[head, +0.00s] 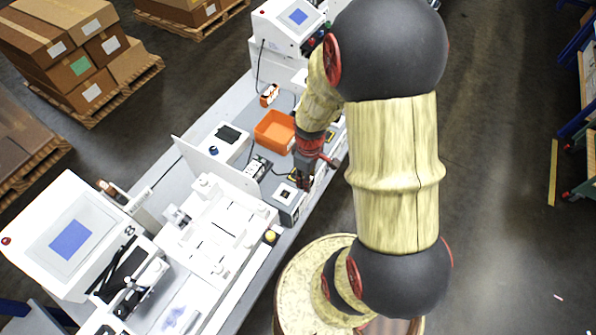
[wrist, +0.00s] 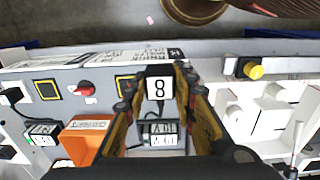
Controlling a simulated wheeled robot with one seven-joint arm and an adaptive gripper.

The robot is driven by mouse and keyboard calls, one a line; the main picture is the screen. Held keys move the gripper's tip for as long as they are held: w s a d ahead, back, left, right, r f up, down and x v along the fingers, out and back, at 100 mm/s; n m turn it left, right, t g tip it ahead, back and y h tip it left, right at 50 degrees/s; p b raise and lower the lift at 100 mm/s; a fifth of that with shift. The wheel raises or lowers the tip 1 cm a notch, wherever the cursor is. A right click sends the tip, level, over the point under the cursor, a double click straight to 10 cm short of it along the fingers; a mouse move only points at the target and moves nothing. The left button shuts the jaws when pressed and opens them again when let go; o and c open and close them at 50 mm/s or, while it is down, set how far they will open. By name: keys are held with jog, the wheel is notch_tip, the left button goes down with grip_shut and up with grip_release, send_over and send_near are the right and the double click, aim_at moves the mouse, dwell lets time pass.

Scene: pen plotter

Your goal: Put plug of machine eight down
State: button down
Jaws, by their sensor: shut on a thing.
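In the wrist view, a black plug with a white label reading 8 (wrist: 159,87) sits between the fingers of my gripper (wrist: 158,98). The gripper is shut on it, and a dark cable runs from its near side. A black-and-white labelled block (wrist: 160,133) lies below it, partly hidden by the fingers. In the head view, my gripper (head: 303,181) points down over the bench beside a grey box with a white label (head: 288,208). The plug cannot be made out clearly there. I cannot tell whether the plug touches the surface under it.
Yellow-framed dark squares (wrist: 47,90) and a red switch (wrist: 85,88) are on the grey panel. An orange bin (head: 275,131) stands close behind my gripper. A white plotter (head: 215,232) with a yellow button (head: 271,237) lies nearer.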

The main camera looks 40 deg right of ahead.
jog(key=w+d+f, duration=0.1)
jog(key=w+f, duration=0.1)
jog(key=w, duration=0.1)
jog(key=w+d+f, duration=0.2)
jog(key=w+f, duration=0.1)
jog(key=w+d+f+p, duration=0.1)
jog(key=w+f, duration=0.2)
jog(key=w, duration=0.1)
jog(key=shift+w+d+f, duration=0.1)
jog(key=shift+d+f, duration=0.05)
jog(key=shift+d, duration=0.2)
jog(key=shift+w+d+f, duration=0.1)
jog(key=shift+w+f, duration=0.05)
jog(key=shift+f, duration=0.3)
jog(key=shift+f+p, duration=0.4)
jog(key=shift+f, duration=1)
jog(key=shift+f, duration=0.2)
jog(key=c, duration=1.5)
grip_release()
jog(key=shift+r, duration=0.1)
jog(key=shift+o, duration=0.2)
